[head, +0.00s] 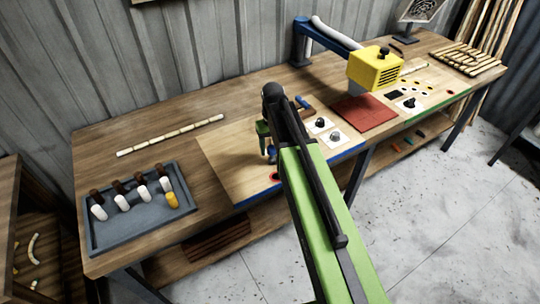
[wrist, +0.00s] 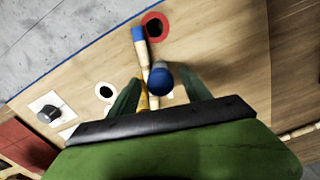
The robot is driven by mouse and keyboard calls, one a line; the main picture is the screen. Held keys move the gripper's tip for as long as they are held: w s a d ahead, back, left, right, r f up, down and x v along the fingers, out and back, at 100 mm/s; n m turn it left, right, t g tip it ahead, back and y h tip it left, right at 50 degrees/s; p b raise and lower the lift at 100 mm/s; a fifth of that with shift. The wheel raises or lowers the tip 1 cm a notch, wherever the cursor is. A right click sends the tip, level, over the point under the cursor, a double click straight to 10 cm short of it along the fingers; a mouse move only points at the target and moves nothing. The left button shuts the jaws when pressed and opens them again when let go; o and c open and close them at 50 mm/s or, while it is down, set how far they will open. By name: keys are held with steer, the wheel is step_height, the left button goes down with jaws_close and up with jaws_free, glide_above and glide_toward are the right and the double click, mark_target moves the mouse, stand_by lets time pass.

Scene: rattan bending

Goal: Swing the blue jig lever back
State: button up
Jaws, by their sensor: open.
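A round blue knob (wrist: 160,81), which looks like the top of the jig lever, stands in the middle of the wrist view. My gripper (wrist: 161,84) is open, with one green finger on each side of the knob. Gaps show between the knob and both fingers. Beside it lies a light rod with a blue end (wrist: 139,36). In the head view a blue part (head: 271,154) shows below my gripper's green finger (head: 263,130). My arm hides much of the jig there.
A red ring with a dark hole (wrist: 155,26) is near the board's blue edge. A grey tray (head: 135,232) with several handled pieces stands at left. A rattan stick (head: 170,135) lies behind it. A yellow machine (head: 375,70) and red mat (head: 364,112) are at right.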

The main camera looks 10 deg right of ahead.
steer(key=shift+c, duration=0.5)
jaws_close()
stand_by(0.8)
